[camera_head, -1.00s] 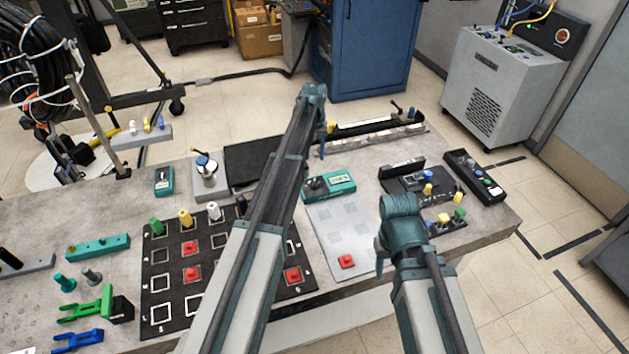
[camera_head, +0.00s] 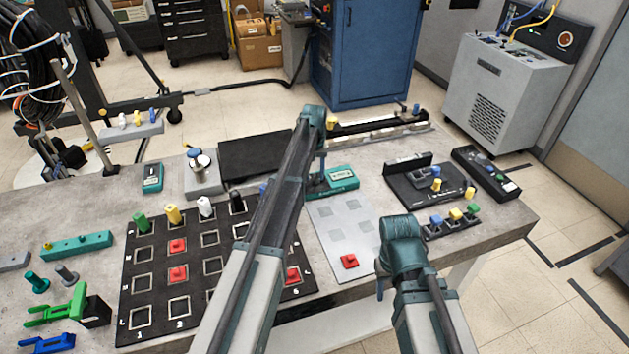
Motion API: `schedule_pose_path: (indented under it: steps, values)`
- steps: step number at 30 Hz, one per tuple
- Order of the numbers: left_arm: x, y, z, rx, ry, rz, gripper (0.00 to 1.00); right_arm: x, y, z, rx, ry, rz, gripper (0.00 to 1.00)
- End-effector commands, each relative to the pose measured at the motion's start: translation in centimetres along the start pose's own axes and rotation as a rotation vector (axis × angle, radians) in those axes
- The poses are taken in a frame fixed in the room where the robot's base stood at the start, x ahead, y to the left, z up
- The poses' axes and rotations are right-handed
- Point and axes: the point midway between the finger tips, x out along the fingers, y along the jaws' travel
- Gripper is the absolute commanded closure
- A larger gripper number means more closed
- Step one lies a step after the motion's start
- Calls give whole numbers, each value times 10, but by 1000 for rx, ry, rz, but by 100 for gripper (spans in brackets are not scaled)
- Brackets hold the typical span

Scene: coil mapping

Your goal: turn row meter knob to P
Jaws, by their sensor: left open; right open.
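A teal meter (camera_head: 341,178) with a pale display lies on the table behind the light grey panel. Its left part, where a dark knob shows a second ago, is largely hidden by my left arm and gripper. My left gripper (camera_head: 319,182) points down at the meter's left end; its fingertips are small and partly hidden, so contact cannot be told. My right gripper (camera_head: 380,287) hangs low beside the panel's right edge, mostly behind its own wrist. Both are open, with nothing visibly held. The letter marks on the meter are too small to read.
The black grid board (camera_head: 128,290) carries red blocks and coloured pegs. A grey panel (camera_head: 335,225) holds one red block (camera_head: 349,261). A smaller teal device (camera_head: 152,177) stands at left. Black fixtures (camera_head: 408,190) with coloured knobs occupy the right side.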

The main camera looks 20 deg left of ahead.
Motion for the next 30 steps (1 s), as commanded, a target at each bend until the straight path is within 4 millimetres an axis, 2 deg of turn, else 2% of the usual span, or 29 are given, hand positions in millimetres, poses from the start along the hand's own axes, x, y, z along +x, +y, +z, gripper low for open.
schedule_pose_path:
  steps: [8,16,30]
  values:
    - [1,0,0,0,0,0,54,1,0,0,0,0,0,50]
    - [1,0,0,0,0,0,100,1,0,0,0,0,0,50]
    - [2,0,0,34,0,0,100,2,0,0,0,0,0,50]
